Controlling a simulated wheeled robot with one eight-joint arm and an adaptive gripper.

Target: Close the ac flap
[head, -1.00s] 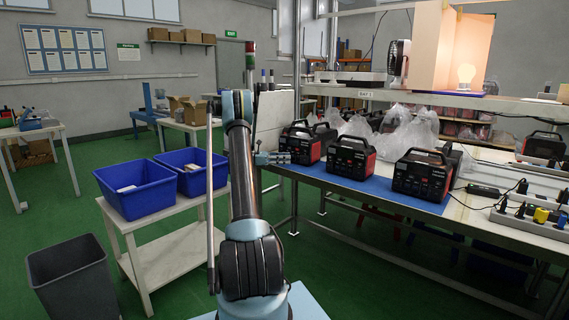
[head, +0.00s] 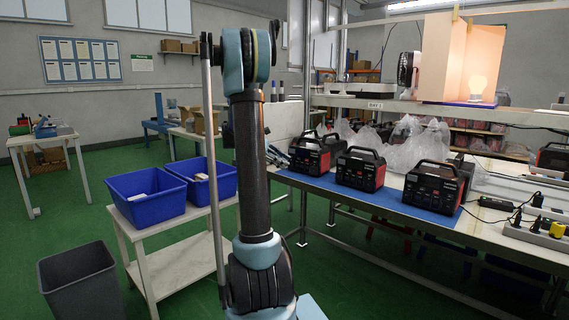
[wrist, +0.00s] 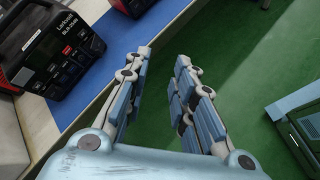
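Three black and red power stations stand in a row along the table in the head view: left (head: 309,156), middle (head: 360,170) and right (head: 434,192). No AC flap can be made out on any of them at this size. In the wrist view one power station (wrist: 62,48) shows its front at the upper left, and part of another (wrist: 132,5) is cut off at the top. My gripper (wrist: 167,62) is open and empty, with its fingers over the green floor beside the table edge. In the head view my arm largely hides the gripper.
The stations stand on a blue mat (head: 385,198) on the worktable. A shelf (head: 400,104) runs above it. Clear plastic bags (head: 408,140) lie behind the stations. Blue bins (head: 147,198) on a cart and a grey bin (head: 82,285) are at left.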

